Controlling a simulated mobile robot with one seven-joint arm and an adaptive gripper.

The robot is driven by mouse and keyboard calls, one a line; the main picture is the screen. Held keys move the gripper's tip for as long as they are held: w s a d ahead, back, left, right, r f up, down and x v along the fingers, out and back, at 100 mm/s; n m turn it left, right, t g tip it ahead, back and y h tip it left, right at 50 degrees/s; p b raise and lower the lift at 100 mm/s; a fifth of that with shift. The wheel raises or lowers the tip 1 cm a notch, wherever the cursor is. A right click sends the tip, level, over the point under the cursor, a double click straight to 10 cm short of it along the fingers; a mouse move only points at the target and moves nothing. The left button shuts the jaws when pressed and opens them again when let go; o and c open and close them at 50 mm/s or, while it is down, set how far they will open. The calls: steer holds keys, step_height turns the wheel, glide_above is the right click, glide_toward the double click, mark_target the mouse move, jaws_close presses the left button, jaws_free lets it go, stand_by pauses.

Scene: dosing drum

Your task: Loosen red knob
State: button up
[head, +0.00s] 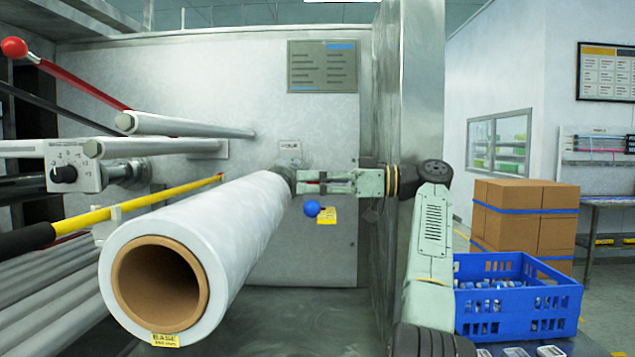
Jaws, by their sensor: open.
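A red ball knob (14,47) shows at the upper left edge, close to the camera and far from my gripper. I cannot tell whether it is the task's red knob; no other red knob shows clearly. My gripper (300,183) is open, pointing left in front of the grey wall panel, at the far end of the white film roll (235,215). A dark grey end fitting (283,172) sits beside the fingertips. I cannot tell whether they touch it. A blue ball knob (312,208) is just below my gripper.
Metal rollers (185,125), a red bar (85,85) and a yellow bar (145,198) fill the left side. A steel post (389,120) stands behind my arm. A blue crate (515,305) and cardboard boxes (525,215) are at the right.

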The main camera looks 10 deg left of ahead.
steer(key=shift+f+m+t, duration=0.1)
steer(key=shift+m+t, duration=0.6)
steer(key=shift+t, duration=0.4)
